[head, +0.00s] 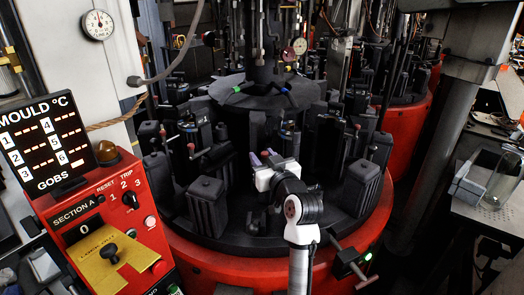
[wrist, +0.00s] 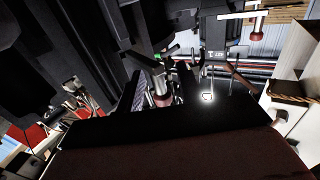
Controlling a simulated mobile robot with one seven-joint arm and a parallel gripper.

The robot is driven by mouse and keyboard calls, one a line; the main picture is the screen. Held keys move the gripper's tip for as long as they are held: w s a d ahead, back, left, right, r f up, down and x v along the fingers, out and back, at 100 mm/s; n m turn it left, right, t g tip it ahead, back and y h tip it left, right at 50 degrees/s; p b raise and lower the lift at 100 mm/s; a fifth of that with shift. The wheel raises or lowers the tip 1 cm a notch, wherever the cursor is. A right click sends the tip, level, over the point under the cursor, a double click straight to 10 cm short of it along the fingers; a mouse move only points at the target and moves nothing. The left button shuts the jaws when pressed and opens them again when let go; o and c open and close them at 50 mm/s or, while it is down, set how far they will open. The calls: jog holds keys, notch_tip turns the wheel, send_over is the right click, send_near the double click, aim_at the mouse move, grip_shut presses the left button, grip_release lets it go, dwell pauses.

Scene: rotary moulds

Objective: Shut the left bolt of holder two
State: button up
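My gripper (head: 262,157) is over the middle of the round black mould table in the head view. Another red-tipped part (head: 163,133) is further left. In the wrist view, a grey lever with a dark red knob (wrist: 161,99) points down near the middle.
The black mould table (head: 252,244) is crowded with upright blocks and posts. A red control box (head: 120,225) with a mould temperature display (head: 45,142) stands at left. A T-handled lever (head: 349,262) with a green light is at front right. A grey metal bench (head: 490,215) is at right.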

jog(key=shift+w+a, duration=0.25)
jog(key=shift+w, duration=0.3)
grip_shut()
jog(key=w, duration=0.1)
jog(key=w+b, duration=0.1)
jog(key=w, duration=0.1)
jog(key=shift+w+d+r, duration=0.15)
jog(key=shift+d, duration=0.2)
grip_release()
